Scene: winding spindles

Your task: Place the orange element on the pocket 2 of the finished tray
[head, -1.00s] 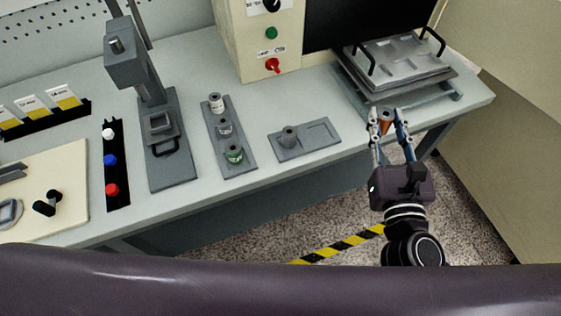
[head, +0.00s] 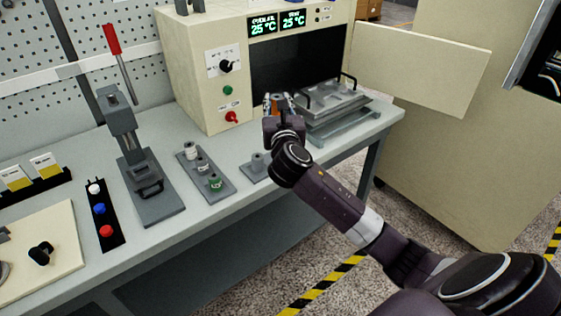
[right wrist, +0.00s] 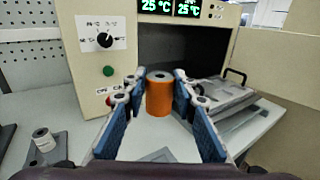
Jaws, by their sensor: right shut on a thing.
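The orange element (right wrist: 159,98) is an upright orange cylinder with a grey top and dark centre hole. My right gripper (right wrist: 157,88) is shut on it and holds it above the bench. In the head view the gripper (head: 278,105) is near the oven front, with only a sliver of orange showing. A small grey plate (head: 247,174) holds a grey spool; my right arm hides its right part. A grey tray with black handles (head: 325,103) stands on a base at the bench's right end. No label shows which is the finished tray. My left gripper is not in view.
The cream oven (head: 200,75) has its door (head: 425,70) swung open to the right. A grey rack (head: 222,190) with several spools, a press (head: 150,195) and a black strip (head: 112,240) with coloured knobs stand left. Bare bench lies in front of the oven.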

